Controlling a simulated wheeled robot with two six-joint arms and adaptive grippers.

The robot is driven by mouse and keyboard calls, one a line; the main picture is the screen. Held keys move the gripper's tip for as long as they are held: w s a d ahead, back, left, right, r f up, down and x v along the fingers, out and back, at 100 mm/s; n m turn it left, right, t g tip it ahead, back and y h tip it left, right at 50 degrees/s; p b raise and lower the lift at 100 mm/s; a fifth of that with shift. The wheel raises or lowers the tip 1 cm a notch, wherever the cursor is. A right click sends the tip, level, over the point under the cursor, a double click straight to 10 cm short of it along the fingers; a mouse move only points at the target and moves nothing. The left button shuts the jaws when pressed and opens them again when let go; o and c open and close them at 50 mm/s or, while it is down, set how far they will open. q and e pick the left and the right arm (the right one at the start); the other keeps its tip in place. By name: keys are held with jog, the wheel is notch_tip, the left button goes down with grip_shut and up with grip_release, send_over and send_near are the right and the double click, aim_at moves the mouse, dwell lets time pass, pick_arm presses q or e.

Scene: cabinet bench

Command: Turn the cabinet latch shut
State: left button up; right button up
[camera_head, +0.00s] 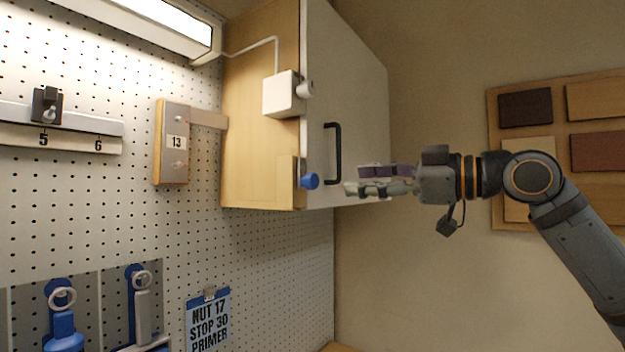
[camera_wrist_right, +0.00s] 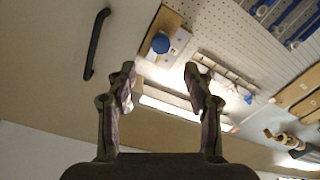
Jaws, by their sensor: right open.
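The wooden cabinet (camera_head: 258,150) hangs on the wall at the top middle of the head view. Its pale door (camera_head: 350,75) looks closed and carries a black handle (camera_head: 333,153). The latch shows as a blue knob (camera_head: 310,181) low at the door's left edge, beside a wooden block; its pivot is hard to make out. My right gripper (camera_head: 350,189) is open and empty, just right of the knob and apart from it. In the right wrist view the knob (camera_wrist_right: 161,43) appears beyond the gap between the open fingertips (camera_wrist_right: 160,74). My left gripper is not in view.
A white box (camera_head: 283,94) with a grey roller sits on the cabinet above the knob. A sample board (camera_head: 520,147) hangs behind my right arm. Below the cabinet is free room.

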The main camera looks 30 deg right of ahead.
aim_at(316, 182)
jog(key=p+x, duration=0.1)
jog(key=x, duration=0.1)
jog(key=p+x, duration=0.3)
jog(key=x, duration=0.2)
jog(key=shift+r+p, duration=0.3)
jog(key=shift+p, duration=0.05)
jog(key=p+x, duration=0.3)
jog(key=shift+f, duration=0.25)
jog(key=shift+w, duration=0.1)
jog(key=shift+w+a+f, duration=0.1)
jog(key=shift+w+f, duration=0.1)
jog(key=shift+f, duration=0.05)
grip_shut()
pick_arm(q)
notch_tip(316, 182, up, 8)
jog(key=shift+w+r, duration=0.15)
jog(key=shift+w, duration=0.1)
